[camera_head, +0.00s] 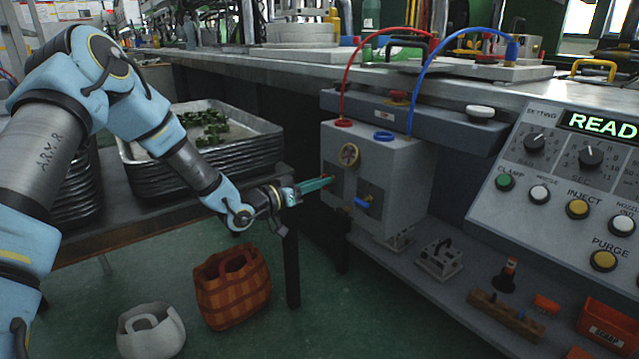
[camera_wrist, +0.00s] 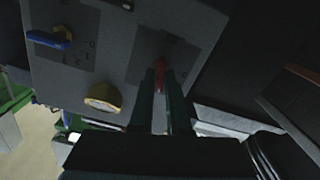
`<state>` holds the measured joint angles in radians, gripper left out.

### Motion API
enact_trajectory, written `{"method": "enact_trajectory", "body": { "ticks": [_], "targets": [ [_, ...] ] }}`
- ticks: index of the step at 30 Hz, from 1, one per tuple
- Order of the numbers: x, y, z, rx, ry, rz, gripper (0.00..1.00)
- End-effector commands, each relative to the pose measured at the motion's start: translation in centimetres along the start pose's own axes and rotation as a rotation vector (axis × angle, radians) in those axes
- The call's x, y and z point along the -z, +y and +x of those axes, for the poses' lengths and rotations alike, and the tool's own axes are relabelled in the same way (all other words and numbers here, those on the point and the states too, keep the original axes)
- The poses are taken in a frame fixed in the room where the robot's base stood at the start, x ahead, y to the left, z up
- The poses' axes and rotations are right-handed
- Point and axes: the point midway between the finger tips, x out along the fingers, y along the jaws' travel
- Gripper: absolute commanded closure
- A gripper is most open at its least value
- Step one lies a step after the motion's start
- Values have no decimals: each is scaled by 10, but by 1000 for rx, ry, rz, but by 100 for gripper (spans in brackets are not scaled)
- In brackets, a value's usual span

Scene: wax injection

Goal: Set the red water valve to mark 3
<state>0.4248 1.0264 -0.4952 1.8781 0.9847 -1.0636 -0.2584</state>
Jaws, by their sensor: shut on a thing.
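The red water valve (camera_wrist: 160,76) is a small red handle on a dark plate of the grey box (camera_head: 395,170). In the wrist view my gripper (camera_wrist: 165,85) is shut on the red handle, with one finger on each side. In the head view the green fingers of my gripper (camera_head: 328,182) reach the left part of the box front and hide most of the handle. Marks on the plate around the red valve are too dark and small to read, so its setting cannot be told.
A blue valve (camera_head: 362,203) sits right of the red one. A round yellow gauge (camera_head: 349,155) is above. Red and blue hoses rise from the box top. A control panel (camera_head: 570,175) stands at right. Stacked metal trays (camera_head: 190,165) and a woven basket (camera_head: 232,287) are at left.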

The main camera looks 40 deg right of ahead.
Motion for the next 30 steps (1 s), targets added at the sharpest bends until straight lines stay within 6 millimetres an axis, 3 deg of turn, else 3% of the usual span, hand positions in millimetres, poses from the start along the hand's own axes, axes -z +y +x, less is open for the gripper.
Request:
{"method": "enact_trajectory", "body": {
  "ticks": [7,15,25,26,30],
  "targets": [
    [-1,0,0,-1,0,30,100],
    [-2,0,0,0,-1,254,100],
    [0,1,0,0,-1,278,100],
    [0,1,0,0,-1,278,83],
    [0,1,0,0,-1,278,67]
  ]
}}
